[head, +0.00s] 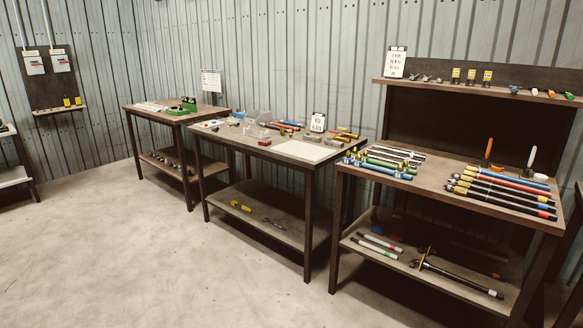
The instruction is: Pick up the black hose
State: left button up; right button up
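Several long hoses or rods lie side by side on the right bench's top (430,178). The front ones are black hoses (500,203) with yellow, red and blue bands near their ends. They lie near the bench's front right edge. A long black bar or hose (460,277) with a light band lies on that bench's lower shelf; I cannot tell which it is. Which piece is the task's black hose is not clear from this view. Neither of my grippers is in view, and nothing is seen touching the hoses.
Blue and green pieces (385,165) lie at the right bench's left end. Orange-handled and white-handled tools (489,149) stand behind the hoses. A middle bench (300,150) and a far bench (150,108) stand to the left. The concrete floor (150,260) in front is clear.

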aim_at(265, 125)
jog(key=i, duration=3.1)
jog(key=i+l+u, duration=0.2)
jog(key=i, duration=0.8)
jog(key=j+z, duration=0.15)
jog(key=z, duration=0.25)
jog(key=i+j+z, duration=0.1)
jog(key=z, duration=0.3)
jog(key=j+z, duration=0.2)
jog(key=z, duration=0.2)
jog(key=j+z, duration=0.15)
jog(key=z, duration=0.25)
